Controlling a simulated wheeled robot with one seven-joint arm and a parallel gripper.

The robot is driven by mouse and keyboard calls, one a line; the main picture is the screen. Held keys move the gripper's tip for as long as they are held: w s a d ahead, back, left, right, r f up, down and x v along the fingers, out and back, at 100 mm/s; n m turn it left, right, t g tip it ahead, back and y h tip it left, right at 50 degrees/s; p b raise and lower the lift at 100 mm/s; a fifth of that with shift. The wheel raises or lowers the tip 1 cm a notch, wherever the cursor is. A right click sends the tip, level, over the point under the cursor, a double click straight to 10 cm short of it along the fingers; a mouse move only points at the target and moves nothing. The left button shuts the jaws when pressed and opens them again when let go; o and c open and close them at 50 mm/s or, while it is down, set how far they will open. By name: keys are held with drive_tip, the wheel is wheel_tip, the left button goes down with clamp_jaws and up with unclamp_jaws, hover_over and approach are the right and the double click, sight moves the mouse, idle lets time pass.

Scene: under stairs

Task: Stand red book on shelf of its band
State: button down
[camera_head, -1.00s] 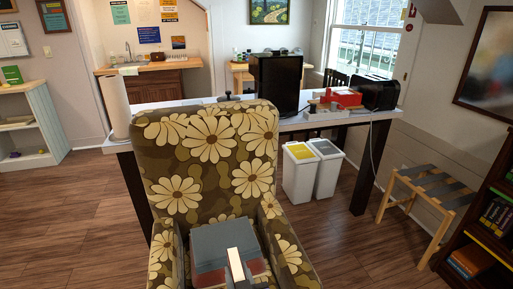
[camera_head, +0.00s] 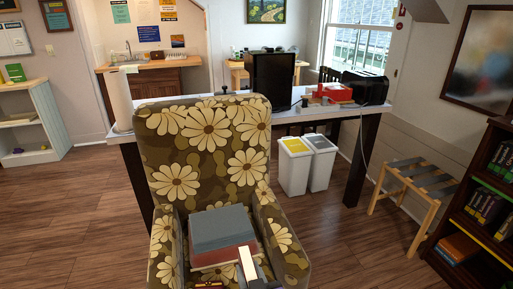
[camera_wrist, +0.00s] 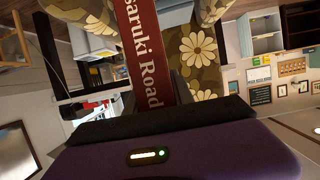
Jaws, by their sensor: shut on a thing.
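A red book (camera_wrist: 143,45) with white spine lettering ending "saruki Road" is between the fingers of my gripper (camera_wrist: 155,90) in the wrist view. The gripper is shut on it; part of the book is outside that frame. In the head view my gripper (camera_head: 248,272) is low, in front of the flowered armchair (camera_head: 207,136). A dark bookcase (camera_head: 505,150) stands at the right edge. It has a green band (camera_head: 492,186) on one shelf and a yellow band (camera_head: 487,242) on a lower one. I see no red band; its upper part is cut off.
A grey-blue book (camera_head: 222,227) lies on a reddish one on the armchair seat. A folding luggage rack (camera_head: 412,185) stands left of the bookcase. Two white bins (camera_head: 294,168) stand under the long table (camera_head: 335,112). Wood floor is clear between armchair and rack.

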drive_tip(key=s+d+f+m+h, duration=0.1)
drive_tip(key=s+d+f, duration=0.5)
drive_tip(key=d, duration=0.5)
drive_tip(key=s+d+f+m+h, duration=0.2)
drive_tip(key=s+d+f, duration=0.4)
drive_tip(key=d, duration=0.5)
drive_tip(key=shift+s+h, duration=0.3)
drive_tip(key=shift+s, duration=0.1)
drive_tip(key=shift+f, duration=0.1)
